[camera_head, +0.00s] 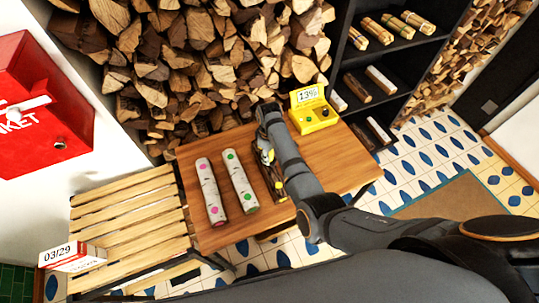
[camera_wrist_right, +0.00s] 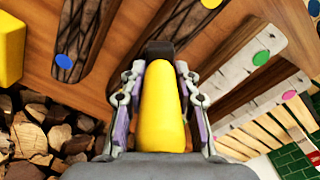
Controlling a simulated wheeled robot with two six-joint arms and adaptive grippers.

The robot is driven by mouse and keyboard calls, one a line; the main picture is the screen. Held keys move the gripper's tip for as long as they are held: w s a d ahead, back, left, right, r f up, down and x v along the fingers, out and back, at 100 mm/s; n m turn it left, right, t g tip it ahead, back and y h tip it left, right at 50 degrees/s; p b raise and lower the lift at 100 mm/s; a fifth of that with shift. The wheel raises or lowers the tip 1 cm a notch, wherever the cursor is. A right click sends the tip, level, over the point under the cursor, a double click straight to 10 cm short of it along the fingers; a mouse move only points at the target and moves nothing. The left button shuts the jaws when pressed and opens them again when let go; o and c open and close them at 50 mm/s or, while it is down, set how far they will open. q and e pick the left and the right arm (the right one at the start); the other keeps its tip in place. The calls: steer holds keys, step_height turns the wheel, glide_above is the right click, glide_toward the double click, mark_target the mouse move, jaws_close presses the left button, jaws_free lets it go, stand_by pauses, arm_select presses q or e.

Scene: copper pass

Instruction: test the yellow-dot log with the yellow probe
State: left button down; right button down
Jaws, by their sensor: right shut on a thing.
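My right gripper (camera_head: 268,160) is over the wooden table. In the right wrist view it is shut on the yellow probe (camera_wrist_right: 162,110), whose dark front end (camera_wrist_right: 159,50) points at the yellow-dot log. That dark-barked log (camera_wrist_right: 180,35) has a yellow dot (camera_wrist_right: 210,3) at its far end. In the head view the log (camera_head: 277,191) is partly hidden by my gripper and arm. I cannot tell whether the probe touches it. The yellow meter (camera_head: 314,117), its display seeming to read 13%, stands at the table's back right. My left gripper is not in view.
On the table (camera_head: 220,238) lie a pink-dot birch log (camera_head: 210,190), a green-dot birch log (camera_head: 240,180) and, in the wrist view, a dark blue-dot log (camera_wrist_right: 85,35). Stacked firewood (camera_head: 200,80) rises behind. A slatted bench (camera_head: 130,220) stands left, a dark shelf (camera_head: 390,60) right.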

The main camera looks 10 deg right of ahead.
steer(key=shift+f, duration=0.25)
stand_by(0.4)
steer(key=shift+f+b, duration=0.3)
steer(key=shift+f, duration=0.05)
steer(key=shift+s+f+p, duration=0.15)
steer(key=shift+p, duration=0.2)
stand_by(1.7)
step_height(320, 180, up, 5)
steer(key=p, duration=0.5)
steer(key=shift+p, duration=0.3)
steer(key=shift+r+p, duration=0.45)
steer(key=shift+r, duration=0.7)
